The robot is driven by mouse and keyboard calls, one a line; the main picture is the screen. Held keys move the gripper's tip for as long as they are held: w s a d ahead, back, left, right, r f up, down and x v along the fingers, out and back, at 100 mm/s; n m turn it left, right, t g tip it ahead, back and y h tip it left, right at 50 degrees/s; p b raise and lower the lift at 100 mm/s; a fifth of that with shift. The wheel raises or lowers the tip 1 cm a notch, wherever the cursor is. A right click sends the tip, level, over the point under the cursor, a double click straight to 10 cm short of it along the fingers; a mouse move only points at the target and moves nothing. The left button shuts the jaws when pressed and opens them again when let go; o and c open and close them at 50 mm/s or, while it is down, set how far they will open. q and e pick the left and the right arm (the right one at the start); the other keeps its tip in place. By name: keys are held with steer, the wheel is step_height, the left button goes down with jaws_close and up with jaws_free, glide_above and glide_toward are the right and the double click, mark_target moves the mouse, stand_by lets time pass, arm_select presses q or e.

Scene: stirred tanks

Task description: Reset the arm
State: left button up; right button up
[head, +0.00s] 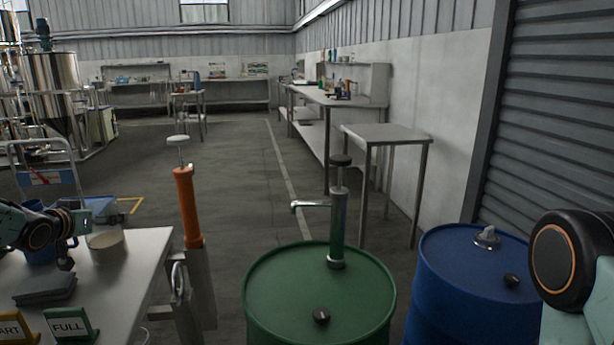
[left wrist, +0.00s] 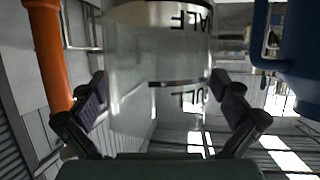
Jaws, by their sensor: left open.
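My left arm comes in from the left edge of the head view, low over the grey table (head: 140,262). My left gripper (head: 66,258) is partly hidden there, beside a blue mug and a pale round vessel (head: 106,239). In the left wrist view my left gripper (left wrist: 162,105) has its two dark fingers spread apart. A clear container (left wrist: 158,60) with "HALF" and "FULL" marks shows between and beyond the fingers. I cannot tell whether either finger touches it. Only a joint of my right arm shows at the right edge of the head view; its gripper is out of sight.
A green drum (head: 285,290) with a hand pump (head: 338,225) stands ahead, with a blue drum (head: 450,285) to its right. An orange pump (head: 188,207) stands by the table's right edge. Signs, including "FULL" (head: 70,326), stand at the table's front. Open floor lies beyond.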

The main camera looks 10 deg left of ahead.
arm_select(q)
step_height(320, 180, up, 8)
steer(key=p, duration=0.3)
steer(key=shift+s+f, duration=0.1)
steer(key=shift+f, duration=0.15)
steer(key=shift+s, duration=0.1)
steer(key=shift+d, duration=0.2)
